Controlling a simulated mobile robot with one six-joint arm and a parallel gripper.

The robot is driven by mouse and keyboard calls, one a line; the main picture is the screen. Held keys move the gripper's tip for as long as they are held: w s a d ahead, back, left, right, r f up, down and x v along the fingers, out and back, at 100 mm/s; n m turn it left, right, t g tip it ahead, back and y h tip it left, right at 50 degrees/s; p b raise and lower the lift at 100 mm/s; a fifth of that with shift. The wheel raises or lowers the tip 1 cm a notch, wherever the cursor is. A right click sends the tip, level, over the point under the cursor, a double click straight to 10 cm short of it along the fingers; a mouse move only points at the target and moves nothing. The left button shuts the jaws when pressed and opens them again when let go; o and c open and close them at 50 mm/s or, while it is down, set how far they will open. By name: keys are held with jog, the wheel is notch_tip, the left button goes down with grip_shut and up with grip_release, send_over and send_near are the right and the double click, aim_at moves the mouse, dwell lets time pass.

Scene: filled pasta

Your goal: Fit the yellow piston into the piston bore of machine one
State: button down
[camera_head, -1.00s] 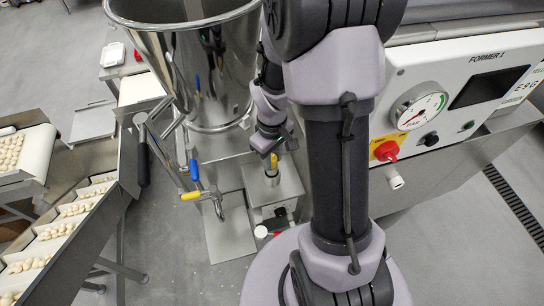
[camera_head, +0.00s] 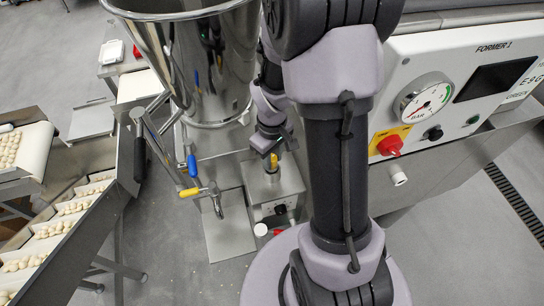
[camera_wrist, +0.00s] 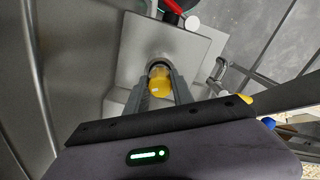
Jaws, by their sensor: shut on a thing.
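My gripper (camera_wrist: 161,80) is shut on the yellow piston (camera_wrist: 160,88), whose rounded yellow end shows between the two fingers in the wrist view. The piston also shows as a small yellow spot (camera_head: 273,160) below my gripper (camera_head: 272,151) in the head view. The round metal bore (camera_wrist: 159,62) in the top of a steel block (camera_wrist: 185,52) lies just beyond the piston. The piston appears in line with the bore, at or over its mouth. Whether its lower end is inside is hidden. The block (camera_head: 288,184) stands below the steel hopper in the head view.
A large steel hopper (camera_head: 205,65) stands close left of my arm. A valve with blue and yellow handles (camera_head: 190,192) is left of the block. The FORMER I panel (camera_head: 455,105) is at right. A conveyor with filled pasta (camera_head: 65,225) is at left.

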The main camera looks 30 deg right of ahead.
jog(key=shift+s+f+b, duration=0.1)
jog(key=shift+f+b, duration=0.45)
jog(key=shift+f, duration=0.1)
dwell(0.7)
jog(key=c, duration=0.8)
grip_release()
jog(key=shift+o, duration=0.2)
notch_tip(320, 180, up, 7)
jog(key=p, duration=0.5)
jog(key=shift+r+p, duration=0.15)
jog(key=shift+p, duration=0.25)
